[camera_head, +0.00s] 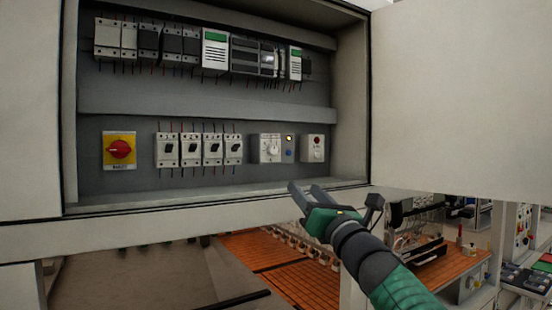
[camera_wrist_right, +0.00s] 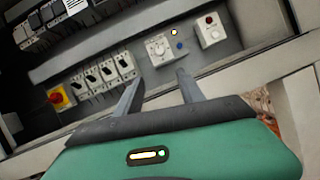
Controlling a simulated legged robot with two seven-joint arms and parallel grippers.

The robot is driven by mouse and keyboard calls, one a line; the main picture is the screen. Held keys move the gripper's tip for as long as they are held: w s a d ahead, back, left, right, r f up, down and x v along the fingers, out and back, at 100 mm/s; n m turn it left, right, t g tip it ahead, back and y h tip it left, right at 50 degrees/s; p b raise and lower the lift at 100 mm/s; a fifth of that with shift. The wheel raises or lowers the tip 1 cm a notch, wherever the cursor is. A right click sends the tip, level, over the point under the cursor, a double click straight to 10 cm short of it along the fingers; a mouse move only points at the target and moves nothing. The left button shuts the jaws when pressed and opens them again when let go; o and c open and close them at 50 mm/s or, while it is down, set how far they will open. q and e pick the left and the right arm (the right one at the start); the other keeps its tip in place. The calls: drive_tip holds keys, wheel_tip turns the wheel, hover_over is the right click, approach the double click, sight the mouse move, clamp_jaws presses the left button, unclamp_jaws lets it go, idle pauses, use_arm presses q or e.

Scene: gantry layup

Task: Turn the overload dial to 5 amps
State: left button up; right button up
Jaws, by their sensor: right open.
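The overload unit is a light grey box with a round white dial (camera_head: 272,149), a lit amber lamp and a blue button, in the lower row of the open cabinet. The dial also shows in the right wrist view (camera_wrist_right: 158,46), beyond the fingers. Its scale marks are too small to read. My right gripper (camera_head: 304,190) is open and empty, below and in front of the overload unit, near the cabinet's lower edge. In the right wrist view its two fingers (camera_wrist_right: 158,85) are apart and point towards the unit, not touching it. My left gripper is not in view.
A grey box with a red button (camera_head: 316,148) is right of the overload unit. Several breakers (camera_head: 198,149) and a red rotary switch on a yellow plate (camera_head: 119,150) are to the left. The cabinet's lower lip (camera_head: 225,196) runs below. Open cabinet doors flank both sides.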

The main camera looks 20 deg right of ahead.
drive_tip(key=b+v, duration=1.3)
drive_tip(key=v, duration=0.4)
drive_tip(key=shift+r, duration=0.2)
